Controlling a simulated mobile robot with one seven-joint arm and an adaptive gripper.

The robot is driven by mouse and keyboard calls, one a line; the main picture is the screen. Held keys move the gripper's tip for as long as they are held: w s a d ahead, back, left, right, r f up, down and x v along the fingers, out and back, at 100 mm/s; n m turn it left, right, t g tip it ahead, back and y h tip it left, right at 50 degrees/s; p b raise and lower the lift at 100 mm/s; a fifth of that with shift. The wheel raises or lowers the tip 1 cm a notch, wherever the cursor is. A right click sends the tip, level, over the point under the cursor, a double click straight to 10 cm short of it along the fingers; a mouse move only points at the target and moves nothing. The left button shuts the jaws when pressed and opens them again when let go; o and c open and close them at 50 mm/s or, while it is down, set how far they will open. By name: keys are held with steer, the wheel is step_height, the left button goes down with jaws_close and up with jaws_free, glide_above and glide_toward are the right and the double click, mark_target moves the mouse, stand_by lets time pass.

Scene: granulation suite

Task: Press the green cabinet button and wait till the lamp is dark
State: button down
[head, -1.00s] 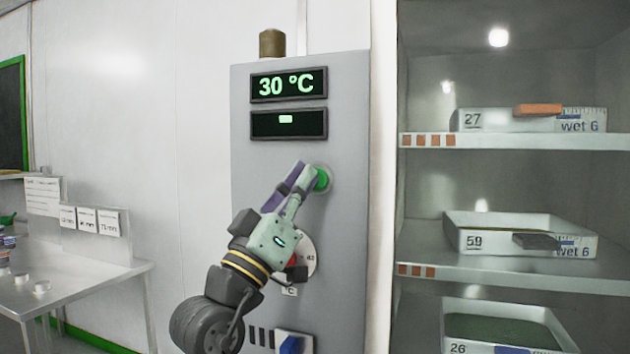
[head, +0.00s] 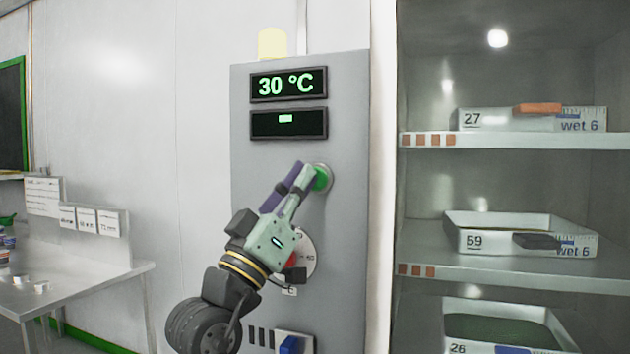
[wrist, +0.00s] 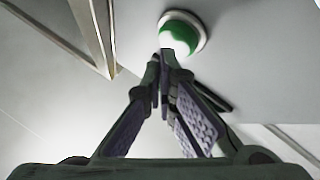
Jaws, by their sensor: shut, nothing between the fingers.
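The green button (head: 322,179) sits in a pale ring on the front of the grey cabinet (head: 345,240). It also shows in the wrist view (wrist: 178,36), just beyond my fingertips. My gripper (head: 302,172) is shut and empty, with its tips at the button's left side in the head view. I cannot tell whether they touch it. The lamp (head: 272,43) on top of the cabinet is lit pale yellow. The upper display (head: 289,85) reads 30 °C. The lower display (head: 289,124) shows only a small green block.
A dial with a red centre (head: 292,262) is partly hidden behind my gripper. A blue switch (head: 290,345) is below it. An open shelf unit (head: 515,141) with trays stands at the right. A steel table (head: 100,276) stands at the left.

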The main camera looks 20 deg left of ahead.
steer(key=shift+s, duration=0.4)
steer(key=shift+s, duration=0.1)
steer(key=s, duration=0.4)
steer(key=shift+s+a, duration=0.1)
steer(key=shift+s, duration=0.3)
stand_by(0.4)
